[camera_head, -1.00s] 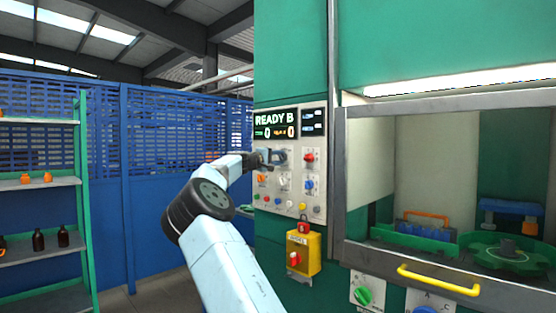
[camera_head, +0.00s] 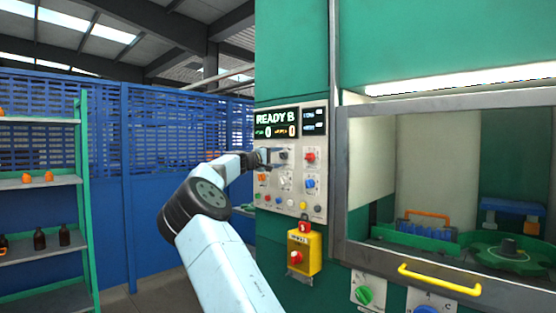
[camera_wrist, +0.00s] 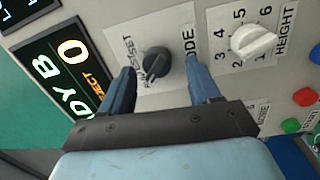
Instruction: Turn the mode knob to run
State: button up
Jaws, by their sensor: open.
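The mode knob (camera_wrist: 156,64) is dark and round with a raised grip, on a light plate with partly hidden lettering: "ODE" and "SET" can be read. It sits on the control panel (camera_head: 312,202) and also shows small in the head view (camera_head: 284,155). My gripper (camera_wrist: 160,69) is open, with one blue finger on each side of the knob in the wrist view. I see a gap between the knob and each finger; I cannot tell how deep the fingers reach. The knob's exact pointing is unclear.
A white height knob (camera_wrist: 253,40) is close to the right finger. The display (camera_head: 276,124) reads "READY B". Coloured buttons lie below the knobs. A yellow box with a red knob (camera_head: 304,253) hangs under the panel. A yellow handle (camera_head: 438,279) is on the cabinet at right.

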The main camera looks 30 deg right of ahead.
jog(key=v, duration=1.2)
jog(key=shift+a, duration=0.35)
jog(key=shift+f, duration=0.1)
jog(key=s+d+f+m+g+y, duration=0.2)
jog(key=s+d+f+y, duration=0.4)
jog(key=s, duration=0.3)
jog(key=s+d+f+m+g+y, duration=0.1)
jog(key=s+d+f+m+y, duration=0.15)
jog(key=s+d+f, duration=0.55)
jog(key=s+a+f+t+y, duration=0.1)
jog(key=s+a+y, duration=0.2)
jog(key=s+a, duration=0.6)
jog(key=s+a+f+n+t+y, duration=0.1)
jog(key=s+a+f+y, duration=0.1)
jog(key=s+a, duration=0.8)
jog(key=s+a+f+n+t+y, duration=0.1)
jog(key=s+a+y, duration=0.3)
jog(key=s+a, duration=0.6)
jog(key=s+f, duration=0.1)
jog(key=s, duration=0.9)
jog(key=shift+f, duration=0.25)
